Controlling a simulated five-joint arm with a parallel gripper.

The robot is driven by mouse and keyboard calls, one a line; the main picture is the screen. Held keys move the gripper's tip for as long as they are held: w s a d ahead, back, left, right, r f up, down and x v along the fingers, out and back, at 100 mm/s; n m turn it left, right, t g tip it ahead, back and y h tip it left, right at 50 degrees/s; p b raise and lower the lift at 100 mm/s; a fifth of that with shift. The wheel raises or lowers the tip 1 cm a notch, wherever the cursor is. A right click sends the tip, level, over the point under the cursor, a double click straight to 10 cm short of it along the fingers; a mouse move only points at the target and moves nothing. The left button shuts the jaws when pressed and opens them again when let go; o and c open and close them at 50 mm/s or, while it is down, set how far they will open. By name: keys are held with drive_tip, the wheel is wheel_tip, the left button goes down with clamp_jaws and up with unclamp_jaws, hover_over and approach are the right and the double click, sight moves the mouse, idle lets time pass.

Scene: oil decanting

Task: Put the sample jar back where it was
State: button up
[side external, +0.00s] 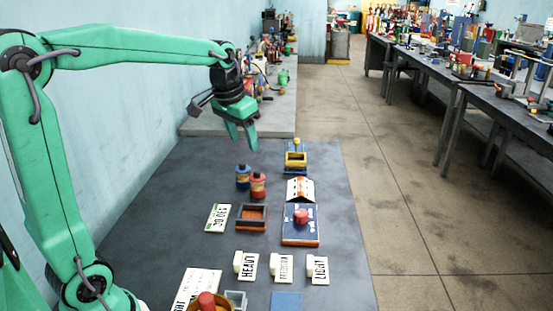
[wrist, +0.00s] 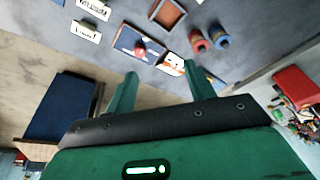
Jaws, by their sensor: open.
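My gripper (side external: 241,145) is raised above the far part of the dark work mat, open, with nothing between its fingers. In the wrist view my gripper (wrist: 160,70) also shows parted, empty fingers. A red jar (side external: 258,187) and a blue jar (side external: 242,176) stand upright side by side on the mat, below my gripper. They also show in the wrist view, the red jar (wrist: 198,42) left of the blue jar (wrist: 221,38). Neither is touched. I cannot tell which thing is the sample jar. A brown square tray (side external: 238,222) lies nearer the camera and looks empty.
A dark board (side external: 289,238) with a red knob, a white-and-orange block (side external: 300,190) and a yellow device (side external: 296,160) stand at the right. HEAVY (side external: 248,265) and LIGHT (side external: 319,269) cards lie nearer, with a blue pad (side external: 287,301) below. A wall bounds the left.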

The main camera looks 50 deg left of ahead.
drive_tip(key=w+a+f+g, duration=0.1)
drive_tip(key=w+a+f, duration=0.2)
drive_tip(key=w+a, duration=0.25)
drive_tip(key=n+g, duration=0.1)
drive_tip(key=g, duration=0.1)
approach(242, 163)
drive_tip(key=shift+h, duration=0.4)
wheel_tip(242, 163, down, 7)
drive_tip(key=shift+r, duration=0.1)
drive_tip(key=shift+a+f, duration=0.25)
drive_tip(key=shift+f, duration=0.1)
drive_tip(key=shift+f, duration=0.1)
drive_tip(key=shift+f, duration=3.8)
